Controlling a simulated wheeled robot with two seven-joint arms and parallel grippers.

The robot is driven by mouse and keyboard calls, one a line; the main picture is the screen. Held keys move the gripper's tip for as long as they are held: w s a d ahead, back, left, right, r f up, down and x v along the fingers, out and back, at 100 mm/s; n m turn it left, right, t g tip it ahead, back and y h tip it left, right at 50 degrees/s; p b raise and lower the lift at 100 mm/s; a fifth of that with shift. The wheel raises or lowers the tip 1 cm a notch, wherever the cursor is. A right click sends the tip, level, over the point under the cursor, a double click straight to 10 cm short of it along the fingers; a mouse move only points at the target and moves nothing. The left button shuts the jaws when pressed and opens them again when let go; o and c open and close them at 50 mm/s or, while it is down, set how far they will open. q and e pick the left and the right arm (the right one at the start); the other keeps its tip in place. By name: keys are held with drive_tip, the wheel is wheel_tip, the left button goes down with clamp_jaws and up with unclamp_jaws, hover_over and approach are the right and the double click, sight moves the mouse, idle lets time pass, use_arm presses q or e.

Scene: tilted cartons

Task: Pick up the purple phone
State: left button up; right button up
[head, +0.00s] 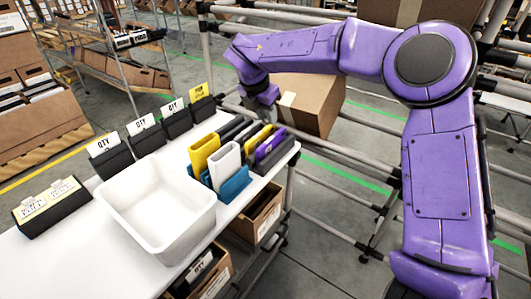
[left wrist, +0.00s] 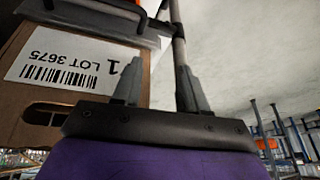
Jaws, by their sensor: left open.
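The purple phone (head: 270,144) stands tilted at the right end of a packed row of phones on the white table. Other phones stand beside it and partly hide it. The purple phone is not seen there.
An empty white bin (head: 155,212) stands left of the phones on the white table (head: 62,250). Black holders with QTY cards (head: 145,134) line the back edge. A yellow phone (head: 204,152) and a white phone (head: 225,166) stand in the row.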

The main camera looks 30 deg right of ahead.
sight(271, 138)
drive_tip(key=x, duration=0.6)
drive_tip(key=a+x, duration=0.1)
drive_tip(key=x, duration=0.2)
drive_tip(key=shift+s+d+f, duration=0.1)
drive_tip(key=shift+s+f, duration=0.05)
drive_tip(key=shift+f, duration=0.45)
clamp_jaws()
